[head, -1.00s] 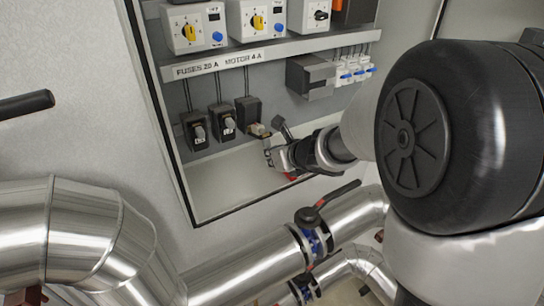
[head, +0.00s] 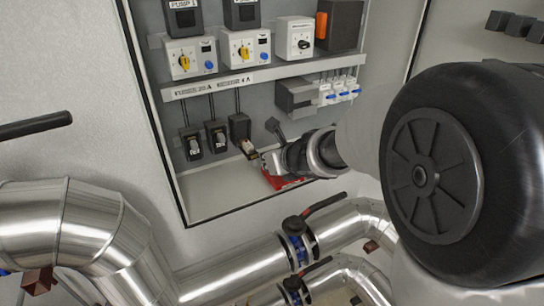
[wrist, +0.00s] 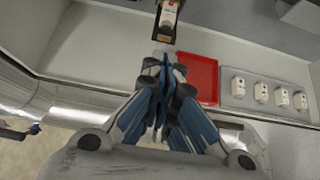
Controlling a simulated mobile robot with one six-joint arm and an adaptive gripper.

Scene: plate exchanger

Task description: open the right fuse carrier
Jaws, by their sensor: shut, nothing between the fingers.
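The right fuse carrier (head: 249,149) hangs tilted out and down from its black holder (head: 239,127), unlike the two carriers to its left. My gripper (head: 263,162) is just below and to the right of it, shut and empty. In the wrist view the carrier (wrist: 168,14) shows at the top centre, with its pale body in a dark housing. My shut gripper (wrist: 163,62) points at it from below, and a small gap seems to lie between them. I cannot tell from the head view whether they touch.
The middle fuse carrier (head: 220,138) and left fuse carrier (head: 194,146) sit upright in their holders. A red tray (wrist: 198,80) lies on the cabinet floor beside my gripper, with several white devices (wrist: 261,92) to its right. Metal pipes (head: 235,265) run below the cabinet.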

